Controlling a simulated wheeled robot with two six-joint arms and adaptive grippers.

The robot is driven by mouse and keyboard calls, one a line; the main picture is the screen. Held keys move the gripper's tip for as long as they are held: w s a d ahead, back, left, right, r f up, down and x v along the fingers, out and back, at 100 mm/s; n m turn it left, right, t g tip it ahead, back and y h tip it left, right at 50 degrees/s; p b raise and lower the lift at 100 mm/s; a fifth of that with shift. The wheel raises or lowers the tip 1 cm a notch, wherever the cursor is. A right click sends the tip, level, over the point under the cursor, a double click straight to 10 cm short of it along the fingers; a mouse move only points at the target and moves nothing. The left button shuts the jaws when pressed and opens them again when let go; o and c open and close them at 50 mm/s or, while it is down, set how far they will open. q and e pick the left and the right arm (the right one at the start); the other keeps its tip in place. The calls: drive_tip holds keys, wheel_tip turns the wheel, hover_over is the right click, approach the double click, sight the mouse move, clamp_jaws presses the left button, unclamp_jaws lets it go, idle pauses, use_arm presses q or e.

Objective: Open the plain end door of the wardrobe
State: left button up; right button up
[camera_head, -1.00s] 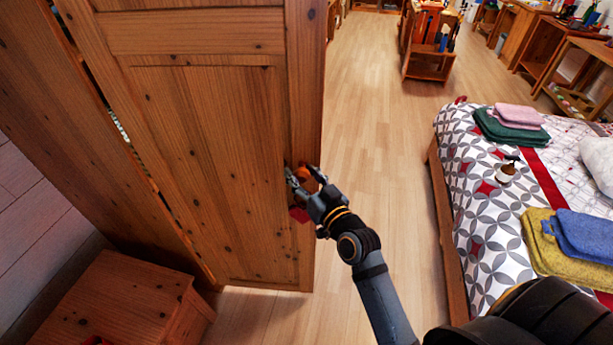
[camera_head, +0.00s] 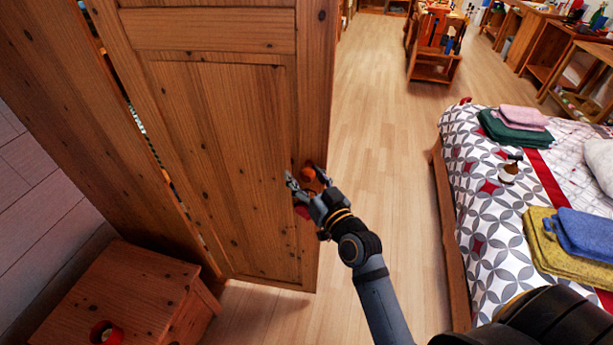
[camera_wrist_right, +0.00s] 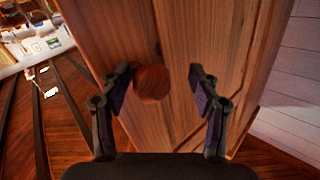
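The plain wooden wardrobe door (camera_head: 225,150) fills the left of the head view and stands swung out, with a narrow gap along its left edge. Its round wooden knob (camera_head: 308,174) is near the right edge. My right gripper (camera_head: 303,183) is at the knob with its fingers spread. In the right wrist view the knob (camera_wrist_right: 151,83) lies between the open fingers (camera_wrist_right: 158,88), close to the left one, with clear space to the right one. Whether the left finger touches it I cannot tell. My left gripper is not in view.
A low wooden cabinet (camera_head: 125,295) with a small red round item (camera_head: 105,333) stands below the door at left. Clear floor (camera_head: 385,150) lies between door and bed.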

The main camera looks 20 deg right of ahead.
drive_tip(key=shift+d, duration=0.1)
drive_tip(key=shift+s+d, duration=0.1)
drive_tip(key=shift+s, duration=0.1)
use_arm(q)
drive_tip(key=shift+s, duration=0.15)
use_arm(e)
drive_tip(key=s+d, duration=0.1)
drive_tip(key=s, duration=1)
drive_tip(key=shift+s+d, duration=0.3)
drive_tip(key=shift+s, duration=0.05)
